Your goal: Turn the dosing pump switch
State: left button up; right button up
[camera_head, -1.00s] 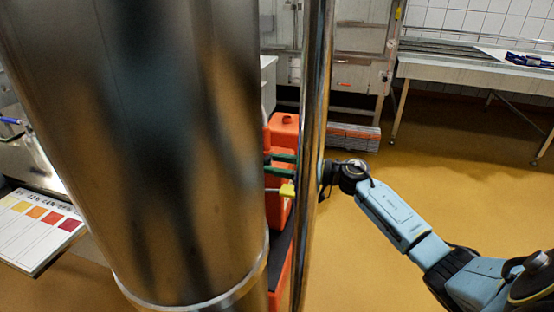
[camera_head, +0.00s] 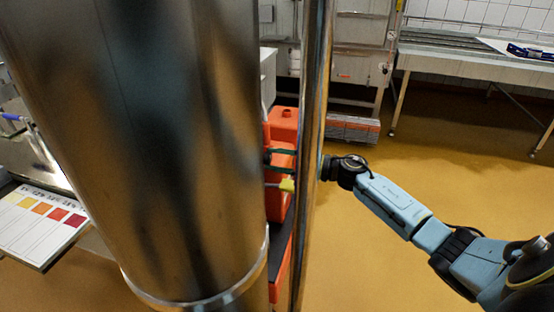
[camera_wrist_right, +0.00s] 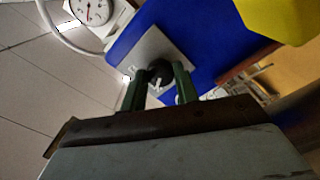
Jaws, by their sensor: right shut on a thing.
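The dosing pump switch is a dark round knob with a white mark (camera_wrist_right: 158,74). It sits on a grey plate (camera_wrist_right: 172,48) on a blue housing (camera_wrist_right: 205,30) in the right wrist view. My right gripper (camera_wrist_right: 159,77) has its two green fingers on either side of the knob and is shut on it. In the head view a green finger of it (camera_head: 283,152) shows just left of the thin steel pole, above a yellow piece (camera_head: 287,185). The pole hides part of the gripper, and the switch cannot be made out there. My left gripper is out of view.
A large steel cylinder (camera_head: 140,140) and a thin steel pole (camera_head: 312,130) block much of the head view. Orange canisters (camera_head: 284,122) stand behind the pole. A gauge (camera_wrist_right: 95,10) is near the housing. A colour chart (camera_head: 40,225) lies left. Floor at right is clear.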

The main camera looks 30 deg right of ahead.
jog(key=shift+n, duration=0.3)
jog(key=o, duration=1)
pick_arm(q)
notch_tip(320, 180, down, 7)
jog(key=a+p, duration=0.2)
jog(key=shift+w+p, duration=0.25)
jog(key=shift+p, duration=0.15)
pick_arm(e)
jog(key=v, duration=1.3)
jog(key=shift+s+d, duration=0.1)
jog(key=shift+d, duration=0.1)
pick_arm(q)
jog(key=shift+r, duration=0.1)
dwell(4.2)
